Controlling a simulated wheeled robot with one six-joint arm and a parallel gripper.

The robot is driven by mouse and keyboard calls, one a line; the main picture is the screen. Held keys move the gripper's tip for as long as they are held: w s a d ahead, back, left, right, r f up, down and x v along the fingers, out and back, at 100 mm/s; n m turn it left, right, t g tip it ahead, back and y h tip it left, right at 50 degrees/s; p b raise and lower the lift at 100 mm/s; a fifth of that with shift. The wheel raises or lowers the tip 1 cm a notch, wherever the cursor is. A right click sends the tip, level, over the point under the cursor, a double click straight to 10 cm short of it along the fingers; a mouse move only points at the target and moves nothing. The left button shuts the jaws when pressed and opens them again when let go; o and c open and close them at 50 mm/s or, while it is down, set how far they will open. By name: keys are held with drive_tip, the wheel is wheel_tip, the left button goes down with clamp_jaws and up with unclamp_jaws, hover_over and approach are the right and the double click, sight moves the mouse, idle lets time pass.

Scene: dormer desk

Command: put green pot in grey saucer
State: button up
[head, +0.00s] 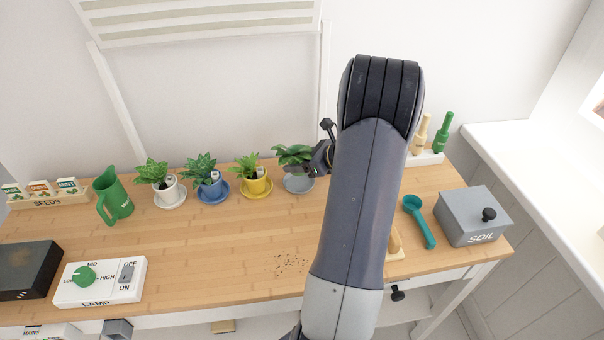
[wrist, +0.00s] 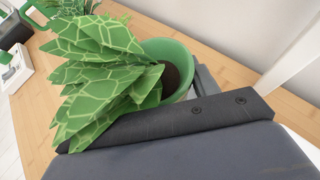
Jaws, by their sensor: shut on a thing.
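The green pot (wrist: 180,52) shows in the wrist view, with dark soil and a broad-leaved plant (wrist: 100,75) leaning out to the left. My gripper (head: 320,158) is shut on the pot; in the wrist view its dark body covers the pot's lower near side. In the head view the plant's leaves (head: 293,153) show just left of my gripper, and the pot itself is mostly hidden. The grey saucer (head: 299,186) lies on the desk right below the leaves in the head view. I cannot tell whether the pot touches it.
Left of the grey saucer stand a yellow pot (head: 257,183), a blue pot (head: 211,188) and a white pot (head: 168,189), each on a saucer. A green jug (head: 115,202) is further left. A soil box (head: 473,218) and teal scoop (head: 419,222) are right. The desk's middle is mostly clear.

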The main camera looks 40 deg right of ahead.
sight(299, 184)
drive_tip(key=shift+f, duration=2.6)
drive_tip(key=shift+f, duration=0.1)
drive_tip(key=o, duration=1.1)
drive_tip(key=v, duration=1.2)
